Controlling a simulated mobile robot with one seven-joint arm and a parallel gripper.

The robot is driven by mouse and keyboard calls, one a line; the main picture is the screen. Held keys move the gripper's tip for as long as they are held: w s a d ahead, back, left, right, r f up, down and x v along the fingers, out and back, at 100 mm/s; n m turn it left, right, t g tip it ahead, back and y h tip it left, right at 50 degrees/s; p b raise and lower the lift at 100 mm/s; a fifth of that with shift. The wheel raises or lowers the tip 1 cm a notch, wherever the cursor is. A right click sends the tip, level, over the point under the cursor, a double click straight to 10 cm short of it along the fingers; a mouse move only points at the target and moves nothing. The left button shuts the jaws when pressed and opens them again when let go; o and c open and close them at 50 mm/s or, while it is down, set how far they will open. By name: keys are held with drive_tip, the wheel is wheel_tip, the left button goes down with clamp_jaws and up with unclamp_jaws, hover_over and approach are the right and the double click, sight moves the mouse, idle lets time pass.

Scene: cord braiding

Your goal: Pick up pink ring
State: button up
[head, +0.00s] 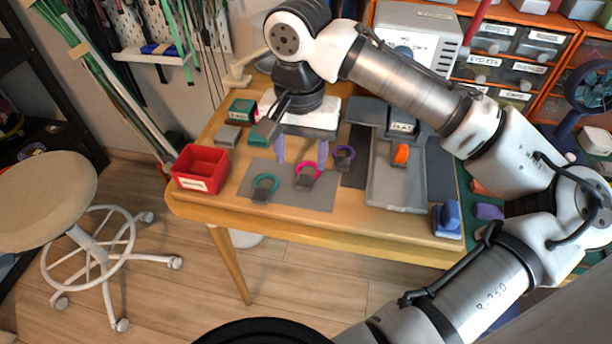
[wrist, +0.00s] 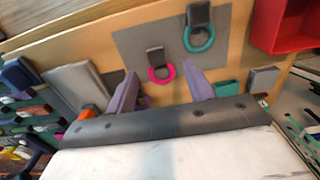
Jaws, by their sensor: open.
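The pink ring (head: 317,169) lies on a grey mat (head: 240,187) on the wooden table, with a dark grey tab at its near edge. It also shows in the wrist view (wrist: 172,74), ahead of and between the fingertips. My gripper (head: 301,153) hangs above the table just behind the ring, its two purple fingers spread and empty. In the wrist view my gripper (wrist: 163,84) has one finger on each side of the ring, apart from it.
A teal ring (head: 276,183) lies left of the pink one and a purple ring (head: 351,153) right of it, each with a dark tab. A red bin (head: 201,168) stands at the left table edge. A grey tray (head: 390,192) with an orange piece (head: 401,153) is at right.

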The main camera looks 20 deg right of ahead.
sight(303, 182)
drive_tip(key=shift+s+d+f+b, duration=0.1)
drive_tip(key=shift+s+f+b, duration=0.1)
drive_tip(key=shift+f, duration=1.2)
drive_tip(key=shift+s+f+b, duration=0.15)
drive_tip(key=shift+f+b, duration=0.05)
drive_tip(key=shift+f, duration=1.15)
drive_tip(key=shift+c, duration=0.4)
drive_tip(key=c, duration=1)
